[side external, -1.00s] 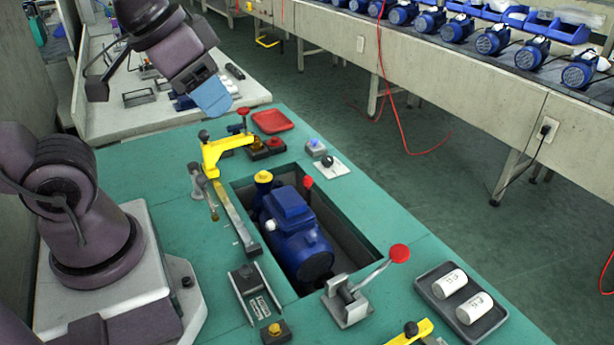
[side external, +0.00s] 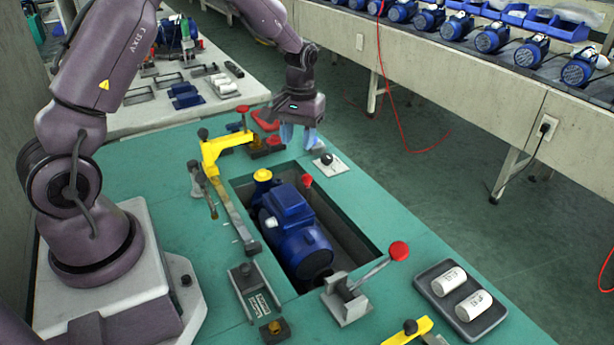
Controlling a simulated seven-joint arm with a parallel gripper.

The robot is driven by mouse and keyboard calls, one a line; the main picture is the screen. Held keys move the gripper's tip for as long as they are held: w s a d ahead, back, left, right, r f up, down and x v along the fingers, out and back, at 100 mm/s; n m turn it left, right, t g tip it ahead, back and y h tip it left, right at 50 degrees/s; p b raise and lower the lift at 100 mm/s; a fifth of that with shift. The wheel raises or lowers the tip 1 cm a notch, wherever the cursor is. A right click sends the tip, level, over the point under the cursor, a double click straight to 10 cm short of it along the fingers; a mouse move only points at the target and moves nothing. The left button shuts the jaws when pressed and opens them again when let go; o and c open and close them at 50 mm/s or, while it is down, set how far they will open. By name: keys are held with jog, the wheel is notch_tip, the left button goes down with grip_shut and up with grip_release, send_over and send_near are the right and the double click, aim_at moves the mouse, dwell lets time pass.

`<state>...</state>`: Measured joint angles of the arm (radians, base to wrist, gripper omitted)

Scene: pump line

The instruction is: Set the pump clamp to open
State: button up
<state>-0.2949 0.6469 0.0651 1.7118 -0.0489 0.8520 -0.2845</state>
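The blue pump (side external: 292,228) lies in a rectangular pit in the green bench, with a yellow cap at its far left. A metal clamp (side external: 346,302) stands at the pit's near right edge; its lever slants up to the right and ends in a red knob (side external: 399,251). I take this to be the pump clamp; whether its jaw touches the pump is unclear. My gripper (side external: 298,139) has light blue fingers pointing down with a gap between them. It is empty above the bench beyond the pit's far end, well away from the clamp.
A yellow arm (side external: 222,146) stands at the pit's far left. A small red-knobbed lever (side external: 307,181) is at the pit's far edge, near a black knob on a white plate (side external: 326,168). A dark tray (side external: 430,282) with white cylinders lies at right. A red dish (side external: 266,118) sits behind.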

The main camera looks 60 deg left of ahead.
aim_at(307, 175)
jog(key=shift+n+t, duration=0.4)
jog(key=shift+n, duration=0.3)
jog(key=w+f, duration=0.1)
jog(key=f, duration=0.3)
jog(key=w+f, duration=0.1)
jog(key=f, duration=0.3)
jog(key=a+f, duration=0.1)
jog(key=f, duration=0.3)
jog(key=shift+w+f, duration=0.25)
jog(key=shift+w, duration=0.15)
